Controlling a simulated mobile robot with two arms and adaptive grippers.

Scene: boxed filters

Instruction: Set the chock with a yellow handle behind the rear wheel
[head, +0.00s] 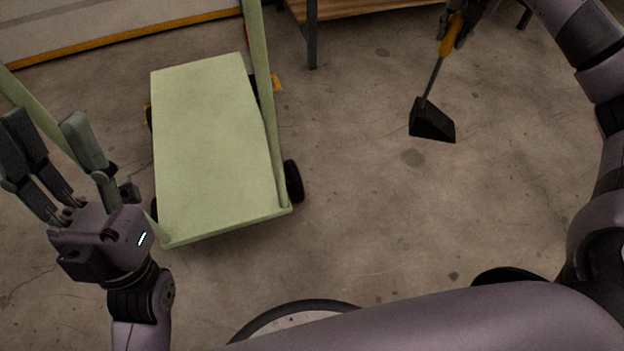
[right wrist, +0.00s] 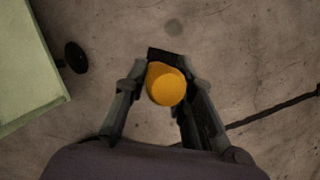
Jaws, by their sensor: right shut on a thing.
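The chock (head: 432,122) is a black wedge on a thin rod with a yellow handle (head: 452,36). My right gripper (head: 459,27) is shut on the yellow handle at the upper right of the head view. The chock hangs below it, to the right of the cart; I cannot tell whether it touches the floor. In the right wrist view the handle's round end (right wrist: 167,88) sits between the fingers. The pale green cart (head: 210,150) stands left of centre, with a black wheel (head: 294,181) at its near right corner. My left gripper (head: 55,150) is open and empty, left of the cart.
A bench with a wooden shelf (head: 365,7) and dark legs stands at the top. Another yellow piece (head: 277,83) lies by the cart's far right wheel. The concrete floor (head: 360,230) between the cart and the chock is clear.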

